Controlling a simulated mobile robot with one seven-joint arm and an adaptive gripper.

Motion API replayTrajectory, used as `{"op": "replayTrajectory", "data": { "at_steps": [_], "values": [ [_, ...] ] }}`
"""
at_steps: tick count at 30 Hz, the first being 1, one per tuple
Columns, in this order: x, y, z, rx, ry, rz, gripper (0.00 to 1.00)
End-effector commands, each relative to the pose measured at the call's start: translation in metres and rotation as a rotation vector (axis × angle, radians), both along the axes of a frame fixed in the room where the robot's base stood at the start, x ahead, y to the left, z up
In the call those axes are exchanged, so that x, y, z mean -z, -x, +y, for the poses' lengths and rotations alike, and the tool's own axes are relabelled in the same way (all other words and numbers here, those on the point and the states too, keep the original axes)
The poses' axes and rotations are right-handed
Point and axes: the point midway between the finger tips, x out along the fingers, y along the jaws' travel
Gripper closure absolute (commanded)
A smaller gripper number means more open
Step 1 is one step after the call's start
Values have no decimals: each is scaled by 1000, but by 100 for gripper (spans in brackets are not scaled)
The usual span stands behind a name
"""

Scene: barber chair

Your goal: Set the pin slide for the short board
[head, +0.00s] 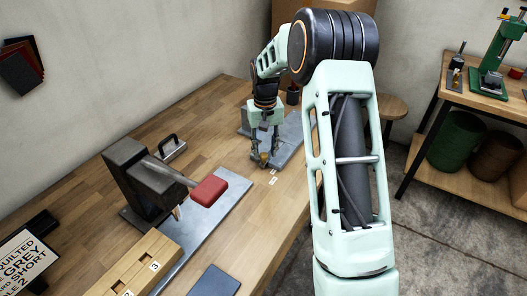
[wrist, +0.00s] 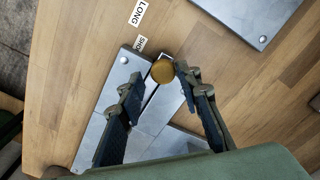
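The pin slide shows in the wrist view as a grey metal plate (wrist: 118,72) with a lighter strip running along it and a round brass knob (wrist: 162,71) at its upper end. A LONG label (wrist: 138,12) lies on the wood beyond the plate. A partly hidden label starting SHO (wrist: 140,43) is nearer the knob. My gripper (wrist: 157,82) is open, with its fingers on either side of the knob. Finger contact is not clear. In the head view my gripper (head: 264,156) points down over the far plate, and the knob is small between its fingers.
A black press with a red handle (head: 209,191) stands on a metal base to the left. A green press (head: 498,50) stands on another bench at right.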

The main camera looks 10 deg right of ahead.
Motion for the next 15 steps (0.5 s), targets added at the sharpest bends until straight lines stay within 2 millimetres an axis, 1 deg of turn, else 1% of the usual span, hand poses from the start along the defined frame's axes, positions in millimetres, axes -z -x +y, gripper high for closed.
{"op": "replayTrajectory", "data": {
  "at_steps": [10,13,15],
  "values": [
    [-1,2,2,-1,-2,5,61],
    [-10,1,2,-1,-2,3,61],
    [-21,1,2,-1,-2,1,61]
  ]
}}
